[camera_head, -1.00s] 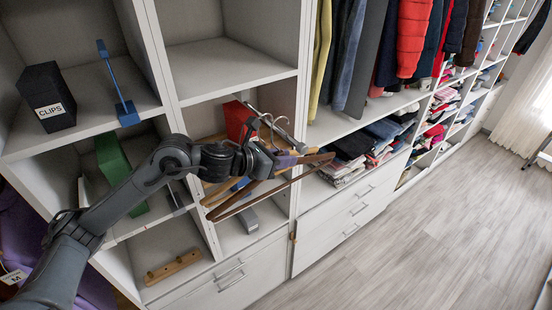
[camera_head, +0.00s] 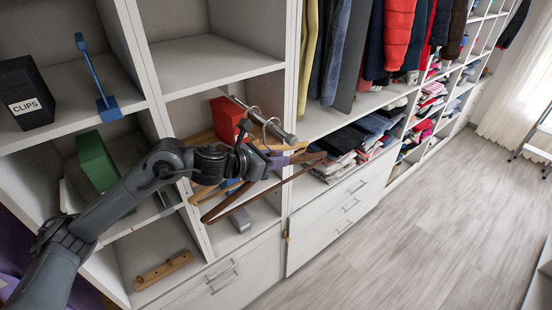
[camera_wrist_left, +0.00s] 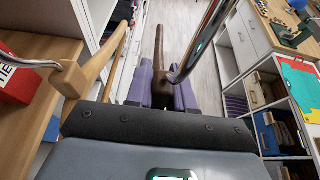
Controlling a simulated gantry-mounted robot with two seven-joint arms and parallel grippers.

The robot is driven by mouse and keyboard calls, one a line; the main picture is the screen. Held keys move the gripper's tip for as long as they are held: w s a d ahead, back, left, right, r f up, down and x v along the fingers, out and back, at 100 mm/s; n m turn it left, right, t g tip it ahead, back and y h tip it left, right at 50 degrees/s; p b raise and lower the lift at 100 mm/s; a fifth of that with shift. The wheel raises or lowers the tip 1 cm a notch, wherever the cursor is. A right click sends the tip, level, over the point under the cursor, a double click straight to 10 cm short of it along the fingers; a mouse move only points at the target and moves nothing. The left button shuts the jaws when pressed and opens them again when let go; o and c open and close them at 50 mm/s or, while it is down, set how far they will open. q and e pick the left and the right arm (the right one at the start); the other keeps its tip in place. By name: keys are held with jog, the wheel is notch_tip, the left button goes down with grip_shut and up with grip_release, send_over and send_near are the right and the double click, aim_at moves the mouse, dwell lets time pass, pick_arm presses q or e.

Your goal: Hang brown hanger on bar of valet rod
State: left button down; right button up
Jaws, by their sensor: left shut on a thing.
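The brown hanger (camera_head: 253,193) is held in my left gripper (camera_head: 281,159), whose purple fingers are shut on its neck area. It also shows between the fingers in the left wrist view (camera_wrist_left: 158,78). Its arms spread below and beside the gripper. The metal valet rod (camera_head: 284,132) sticks out from the cubby, its free end just above the gripper. A metal hook overlaps the rod in the head view; I cannot tell whether the held hanger's hook touches it. A lighter wooden hanger (camera_wrist_left: 98,68) is left of the gripper in the wrist view.
A red box (camera_head: 228,118) stands in the cubby behind the rod. A black CLIPS box (camera_head: 25,93), a blue stand (camera_head: 106,104) and a green box (camera_head: 96,160) occupy cubbies on the left. Clothes (camera_head: 345,50) hang on the right. The floor (camera_head: 430,220) is clear.

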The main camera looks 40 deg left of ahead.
pick_arm(q)
jog(key=c, duration=0.9)
grip_release()
